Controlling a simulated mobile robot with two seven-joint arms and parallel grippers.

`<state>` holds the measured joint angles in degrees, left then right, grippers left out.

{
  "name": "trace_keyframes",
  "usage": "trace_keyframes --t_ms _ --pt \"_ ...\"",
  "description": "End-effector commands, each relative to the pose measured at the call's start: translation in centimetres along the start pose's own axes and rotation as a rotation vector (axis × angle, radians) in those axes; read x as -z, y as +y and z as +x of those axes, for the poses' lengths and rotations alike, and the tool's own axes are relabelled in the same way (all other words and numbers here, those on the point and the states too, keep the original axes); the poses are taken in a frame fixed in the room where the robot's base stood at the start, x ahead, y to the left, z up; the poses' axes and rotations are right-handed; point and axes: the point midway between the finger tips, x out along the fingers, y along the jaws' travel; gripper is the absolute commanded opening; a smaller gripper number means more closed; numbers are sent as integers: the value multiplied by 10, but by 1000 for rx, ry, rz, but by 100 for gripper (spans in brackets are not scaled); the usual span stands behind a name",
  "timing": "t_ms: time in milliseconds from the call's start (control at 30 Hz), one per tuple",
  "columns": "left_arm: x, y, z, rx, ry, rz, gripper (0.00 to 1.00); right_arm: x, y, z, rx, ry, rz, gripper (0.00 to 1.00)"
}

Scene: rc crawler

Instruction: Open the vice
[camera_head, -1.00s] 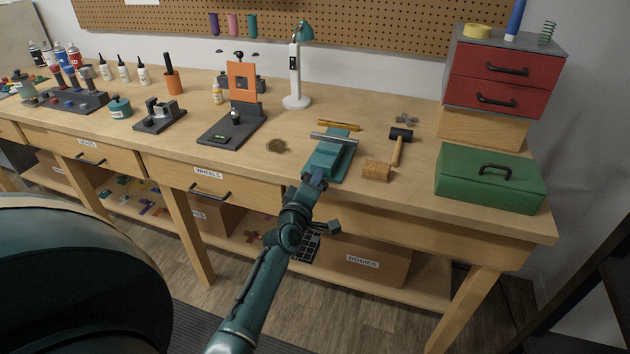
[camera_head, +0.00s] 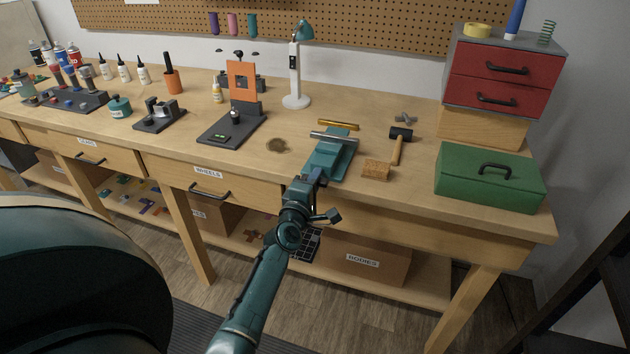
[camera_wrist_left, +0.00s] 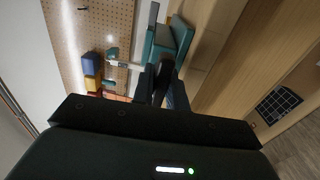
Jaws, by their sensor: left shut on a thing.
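The teal vice (camera_head: 329,158) stands at the front edge of the workbench, with a silver bar (camera_head: 333,138) across its top. My left gripper (camera_head: 313,179) reaches up to the vice's front end from below and in front of it. It is shut on the vice handle, which the fingers mostly hide. In the left wrist view the fingers (camera_wrist_left: 166,88) close around a dark piece in front of the teal vice body (camera_wrist_left: 180,36). How far apart the vice jaws are is hard to tell. My right gripper is not in view.
A mallet (camera_head: 397,146) and a cork-like block (camera_head: 377,170) lie right of the vice. A green toolbox (camera_head: 489,178) sits further right. A brass rod (camera_head: 338,125) lies behind the vice, and a dark stand with an orange plate (camera_head: 243,80) is left. A drawer (camera_head: 212,180) is below.

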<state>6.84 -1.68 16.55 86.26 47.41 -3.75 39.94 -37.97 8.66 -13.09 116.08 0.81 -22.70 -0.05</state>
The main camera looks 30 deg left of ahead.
Motion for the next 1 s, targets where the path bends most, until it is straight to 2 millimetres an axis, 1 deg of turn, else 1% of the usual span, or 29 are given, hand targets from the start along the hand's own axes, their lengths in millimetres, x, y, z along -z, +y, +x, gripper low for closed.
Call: trace_keyframes --t_ms 167,200,267,567,667,767,1000 --pt "0 0 0 -1 1 -5 0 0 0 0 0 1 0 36" --pt "0 0 0 -1 1 -5 18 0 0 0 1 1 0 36" --pt "0 0 0 -1 1 -4 23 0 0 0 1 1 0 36" --pt "0 0 -3 0 0 -1 24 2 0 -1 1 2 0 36" --pt "0 1 -13 1 1 -1 24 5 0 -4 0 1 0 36" --pt "0 2 -31 2 0 -1 24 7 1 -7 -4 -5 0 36" --pt "0 1 -86 3 0 -1 24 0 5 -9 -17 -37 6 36"
